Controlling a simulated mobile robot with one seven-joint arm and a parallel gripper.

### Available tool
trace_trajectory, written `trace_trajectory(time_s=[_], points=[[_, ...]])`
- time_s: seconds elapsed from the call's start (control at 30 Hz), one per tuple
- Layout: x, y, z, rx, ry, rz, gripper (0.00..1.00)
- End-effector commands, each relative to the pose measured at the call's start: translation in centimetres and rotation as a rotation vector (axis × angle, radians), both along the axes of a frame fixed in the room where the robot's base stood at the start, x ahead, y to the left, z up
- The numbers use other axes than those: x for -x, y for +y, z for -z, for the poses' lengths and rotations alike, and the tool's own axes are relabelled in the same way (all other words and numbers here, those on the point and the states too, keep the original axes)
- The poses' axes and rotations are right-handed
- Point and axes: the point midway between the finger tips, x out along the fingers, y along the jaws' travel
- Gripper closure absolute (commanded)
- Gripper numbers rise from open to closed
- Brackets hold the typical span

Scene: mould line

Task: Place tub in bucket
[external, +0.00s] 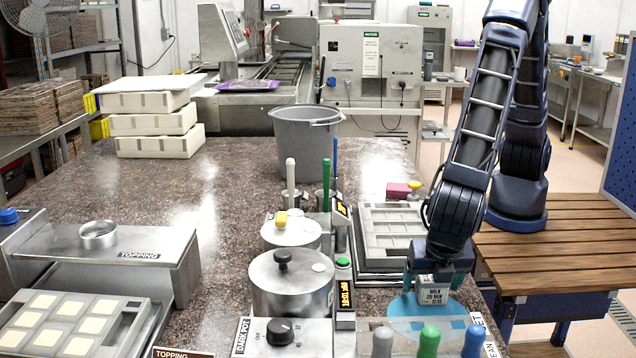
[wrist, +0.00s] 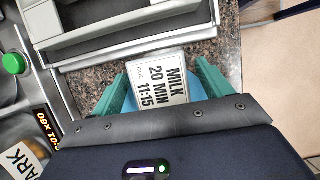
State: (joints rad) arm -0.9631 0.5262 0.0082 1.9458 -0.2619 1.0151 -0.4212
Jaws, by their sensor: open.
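A grey bucket (external: 300,145) with a wire handle stands upright at the back of the speckled counter. A small white tub-like piece labelled MILK 20 MIN (external: 437,288) is at the front right; its label also shows in the wrist view (wrist: 160,85). A flat light-blue round shape (external: 425,315) lies below it; whether the two touch I cannot tell. My gripper (external: 434,283) is down over the labelled piece, far in front of the bucket. In the wrist view its teal fingers (wrist: 160,76) stand open on either side of the labelled piece.
A grey divided tray (external: 392,235) lies just behind my gripper. Lidded metal pots (external: 290,290) and upright coloured handles (external: 326,185) stand left of it, between gripper and bucket. Stacked white trays (external: 155,120) are at the back left.

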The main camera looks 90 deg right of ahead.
Motion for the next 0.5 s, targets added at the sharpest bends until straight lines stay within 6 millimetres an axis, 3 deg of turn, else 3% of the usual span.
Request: trace_trajectory(time_s=[0.27,0.5], points=[[0.0,-0.1,0.29,-0.001,-0.001,0.0,0.22],[0.0,-0.1,0.28,-0.001,-0.001,0.0,0.67]])
